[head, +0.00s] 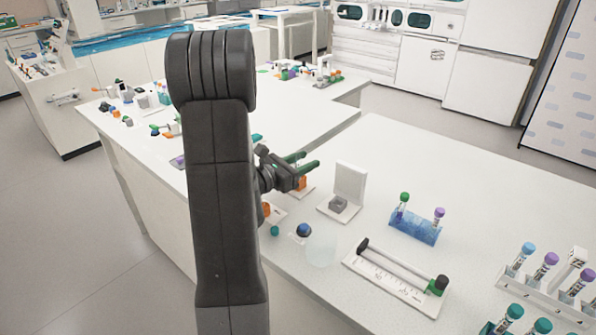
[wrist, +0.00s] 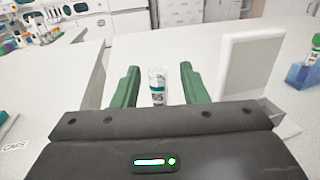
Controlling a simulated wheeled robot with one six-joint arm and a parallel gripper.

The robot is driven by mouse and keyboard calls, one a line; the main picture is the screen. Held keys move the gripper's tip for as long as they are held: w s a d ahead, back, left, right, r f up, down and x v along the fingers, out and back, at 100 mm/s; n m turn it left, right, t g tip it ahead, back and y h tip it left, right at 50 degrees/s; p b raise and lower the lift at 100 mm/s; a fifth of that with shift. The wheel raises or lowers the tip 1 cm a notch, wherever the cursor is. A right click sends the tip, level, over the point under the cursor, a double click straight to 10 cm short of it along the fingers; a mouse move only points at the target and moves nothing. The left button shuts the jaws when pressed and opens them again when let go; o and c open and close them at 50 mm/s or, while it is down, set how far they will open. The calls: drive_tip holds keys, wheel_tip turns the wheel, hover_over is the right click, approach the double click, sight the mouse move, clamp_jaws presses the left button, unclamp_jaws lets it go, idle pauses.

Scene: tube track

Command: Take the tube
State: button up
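My gripper (wrist: 157,88) has two green fingers, spread apart. It also shows in the head view (head: 301,162), above the bench and left of an upright white panel. In the head view a blue rack (head: 415,231) holds a green-capped tube (head: 403,202) and a purple-capped tube (head: 439,216). Several capped tubes stand in a white rack (head: 540,301) at the right. Which tube the task means is not clear.
A white stand with an upright panel (head: 349,185) is close right of my gripper. A scaled white track (head: 382,285) with black and green ends and a translucent cup (head: 321,250) lie nearer. The bench is clear behind the blue rack.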

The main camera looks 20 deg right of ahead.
clamp_jaws()
wheel_tip(320, 180, up, 10)
idle(0.7)
